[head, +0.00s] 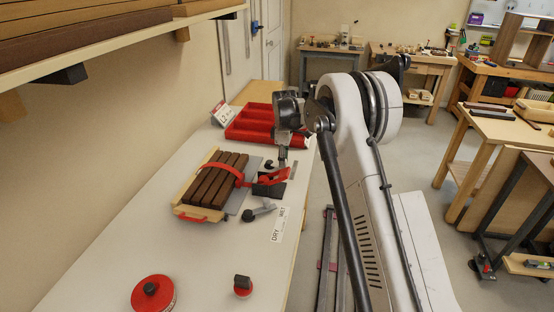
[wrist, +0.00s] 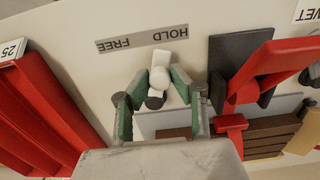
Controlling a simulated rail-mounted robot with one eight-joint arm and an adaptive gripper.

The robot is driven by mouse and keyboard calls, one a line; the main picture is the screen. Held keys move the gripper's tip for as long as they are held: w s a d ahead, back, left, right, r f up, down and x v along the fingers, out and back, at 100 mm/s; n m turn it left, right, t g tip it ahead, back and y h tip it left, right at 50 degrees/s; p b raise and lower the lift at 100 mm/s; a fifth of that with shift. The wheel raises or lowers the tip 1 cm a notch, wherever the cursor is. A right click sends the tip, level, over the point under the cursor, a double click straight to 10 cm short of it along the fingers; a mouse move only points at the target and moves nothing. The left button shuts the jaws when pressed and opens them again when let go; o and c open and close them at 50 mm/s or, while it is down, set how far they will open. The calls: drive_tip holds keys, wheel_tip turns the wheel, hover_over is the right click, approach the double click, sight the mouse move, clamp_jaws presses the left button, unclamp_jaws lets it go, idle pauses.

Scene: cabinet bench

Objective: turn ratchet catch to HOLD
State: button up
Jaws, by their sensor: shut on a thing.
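The ratchet catch (wrist: 160,66) is a small pale lever with a rounded knob, on the bench top beside a grey FREE/HOLD label (wrist: 142,39). In the wrist view the label is upside down, with HOLD on its right half. The lever's free end points up toward the label, near the HOLD word. My gripper (wrist: 165,99) has its green-sided fingers closed on the catch's knob, one finger on each side. The head view shows my gripper (head: 283,157) low over the bench; the catch is hidden there.
A red lever on a black plate (wrist: 245,75) stands close right of my gripper in the wrist view. Brown slats (head: 213,180) under a red strap lie on a wooden tray. Red bins (head: 262,122) stand behind. The near bench holds a red round pot (head: 153,294) and a small knob.

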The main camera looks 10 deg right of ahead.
drive_tip(key=shift+s+a, duration=0.45)
drive_tip(key=shift+s+a+b, duration=0.2)
drive_tip(key=shift+a+b, duration=0.1)
drive_tip(key=shift+b, duration=0.15)
idle(0.4)
drive_tip(key=o, duration=0.7)
drive_tip(key=shift+o, duration=0.2)
wheel_tip(320, 180, up, 9)
drive_tip(key=p, duration=0.3)
idle(0.3)
